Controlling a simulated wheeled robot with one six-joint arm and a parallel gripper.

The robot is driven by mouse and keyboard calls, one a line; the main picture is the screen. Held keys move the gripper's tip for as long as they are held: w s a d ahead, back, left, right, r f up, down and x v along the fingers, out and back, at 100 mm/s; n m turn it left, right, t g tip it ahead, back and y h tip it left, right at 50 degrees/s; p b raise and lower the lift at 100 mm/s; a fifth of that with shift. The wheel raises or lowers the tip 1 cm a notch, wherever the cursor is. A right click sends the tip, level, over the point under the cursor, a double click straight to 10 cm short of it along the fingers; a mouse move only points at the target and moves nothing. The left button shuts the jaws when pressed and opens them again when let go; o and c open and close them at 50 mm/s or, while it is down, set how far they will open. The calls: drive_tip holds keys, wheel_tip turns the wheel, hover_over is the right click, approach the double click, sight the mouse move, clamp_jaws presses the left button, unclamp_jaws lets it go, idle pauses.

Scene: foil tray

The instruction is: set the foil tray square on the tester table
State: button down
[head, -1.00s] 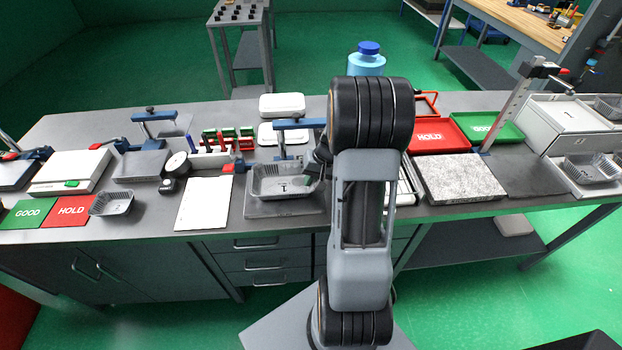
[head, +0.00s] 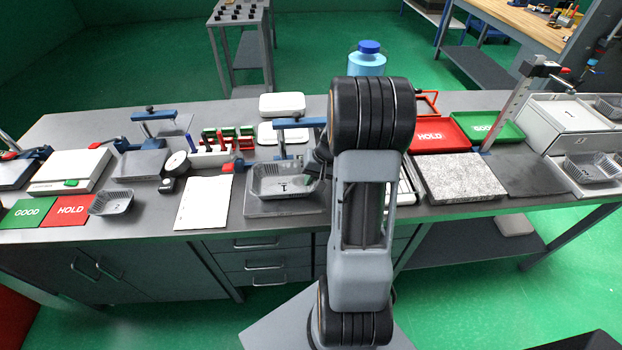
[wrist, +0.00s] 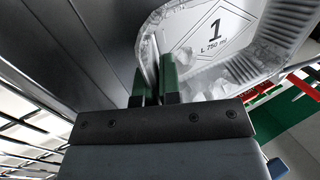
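The foil tray (head: 283,196) is over the grey plate of the tester table (head: 256,210), below the blue tester arm (head: 300,123). Its printed label faces up. The tray looks roughly in line with the plate, though I cannot tell whether its base rests flat on it. My gripper (head: 318,166) is at the tray's right side, partly hidden by my arm. In the wrist view, the green fingers of my gripper (wrist: 155,80) are close together with the tray's rim between them. The tray (wrist: 205,80) there shows a "1" and "L 750 ml" inside.
A white sheet (head: 203,203) and a dial gauge (head: 177,164) lie to the left. Another foil tray (head: 111,203) is beside the red HOLD mat (head: 69,211). A stone slab (head: 462,178) and a red HOLD tray (head: 437,136) are to the right. A blue bottle (head: 366,60) stands behind.

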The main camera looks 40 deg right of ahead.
drive_tip(key=shift+f, duration=0.3)
drive_tip(key=c, duration=1.2)
unclamp_jaws()
drive_tip(key=shift+r, duration=0.1)
drive_tip(key=v, duration=1.3)
drive_tip(key=shift+s+d+r+b, duration=0.1)
drive_tip(key=shift+d+r+b, duration=0.05)
drive_tip(key=shift+r+b, duration=0.25)
drive_tip(key=shift+f, duration=0.1)
